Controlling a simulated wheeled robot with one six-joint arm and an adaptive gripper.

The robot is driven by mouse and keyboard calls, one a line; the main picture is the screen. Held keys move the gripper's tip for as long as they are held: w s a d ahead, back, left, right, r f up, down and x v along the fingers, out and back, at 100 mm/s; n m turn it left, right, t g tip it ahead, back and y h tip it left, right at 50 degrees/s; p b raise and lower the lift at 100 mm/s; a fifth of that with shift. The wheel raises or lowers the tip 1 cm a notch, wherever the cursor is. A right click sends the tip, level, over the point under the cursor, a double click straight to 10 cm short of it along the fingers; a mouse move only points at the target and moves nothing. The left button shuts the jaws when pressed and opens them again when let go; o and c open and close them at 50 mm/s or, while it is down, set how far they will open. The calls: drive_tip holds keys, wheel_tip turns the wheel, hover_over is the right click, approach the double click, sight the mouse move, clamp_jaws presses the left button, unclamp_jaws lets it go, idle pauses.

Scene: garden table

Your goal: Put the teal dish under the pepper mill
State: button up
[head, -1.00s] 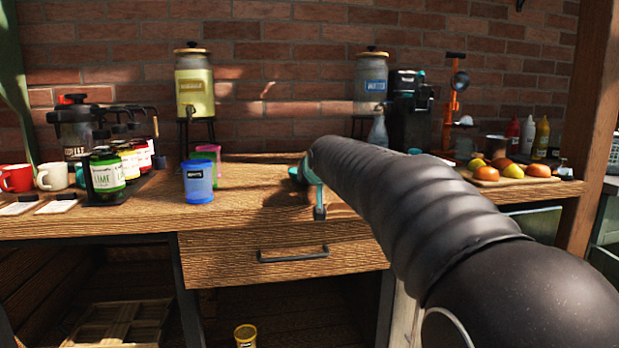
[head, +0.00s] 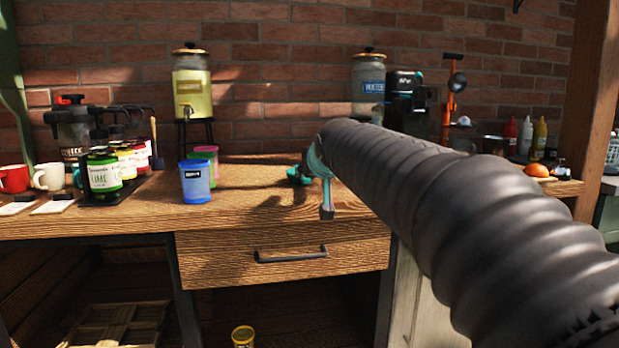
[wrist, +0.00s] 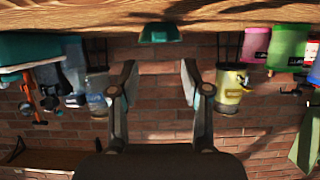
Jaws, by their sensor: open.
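The teal dish (wrist: 160,33) shows in the wrist view, upside down there, on the wooden table beyond my open fingertips. My gripper (wrist: 160,66) is open and empty, its fingers apart on either side of the dish's line, not touching it. In the head view a teal shape (head: 297,177), likely the dish, sits on the table at the left of my gripper's teal part; my arm hides much of this area. I cannot make out the pepper mill in either view.
A blue cup (head: 196,183) and a pink cup (head: 207,154) stand left of the gripper. Jars (head: 103,174) and mugs are farther left. Yellow (head: 192,90) and water dispensers (head: 368,85) stand at the back. Bare tabletop (head: 250,200) lies between cups and gripper.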

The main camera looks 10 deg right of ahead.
drive_tip(key=shift+v, duration=2.15)
